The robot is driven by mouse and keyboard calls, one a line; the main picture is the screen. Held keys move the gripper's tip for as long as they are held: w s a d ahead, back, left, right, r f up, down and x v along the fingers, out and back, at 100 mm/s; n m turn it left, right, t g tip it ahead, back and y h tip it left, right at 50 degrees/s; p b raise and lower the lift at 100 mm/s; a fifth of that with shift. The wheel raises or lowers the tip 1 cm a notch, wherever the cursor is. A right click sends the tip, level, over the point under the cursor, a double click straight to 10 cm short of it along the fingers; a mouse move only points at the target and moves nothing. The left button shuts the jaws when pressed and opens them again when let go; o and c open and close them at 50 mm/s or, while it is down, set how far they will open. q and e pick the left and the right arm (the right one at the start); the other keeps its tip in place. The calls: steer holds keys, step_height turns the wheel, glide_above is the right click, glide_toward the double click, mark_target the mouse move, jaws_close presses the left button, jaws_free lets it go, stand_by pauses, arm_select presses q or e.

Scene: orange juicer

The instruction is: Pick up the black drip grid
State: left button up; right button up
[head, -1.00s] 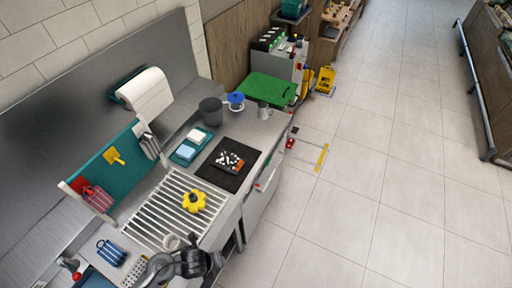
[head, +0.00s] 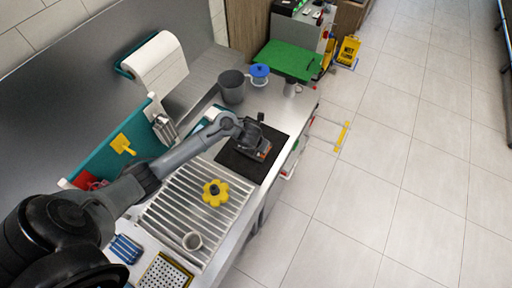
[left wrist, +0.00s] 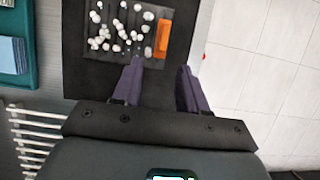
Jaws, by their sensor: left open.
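The black drip grid (left wrist: 127,52) appears to be the dark square piece with white bits scattered over it and an orange tab (left wrist: 162,38) on its right side. It lies flat on a black mat (left wrist: 76,70). My left gripper (left wrist: 160,66) is open and empty above the mat. My right gripper is not in view.
A grey cup (head: 232,88), a blue-topped jar (head: 259,75) and a green board (head: 287,60) stand beyond the mat. A teal tray (left wrist: 14,58) lies left of it.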

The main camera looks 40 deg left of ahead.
arm_select(q)
steer(key=x, duration=0.4)
steer(key=shift+b, duration=0.35)
steer(key=x, duration=0.4)
steer(key=shift+w+d+r, duration=0.1)
steer(key=shift+w+d, duration=0.1)
steer(key=shift+w+a+f, duration=0.1)
steer(key=shift+w+f, duration=0.15)
steer(key=shift+f, duration=0.4)
jaws_close()
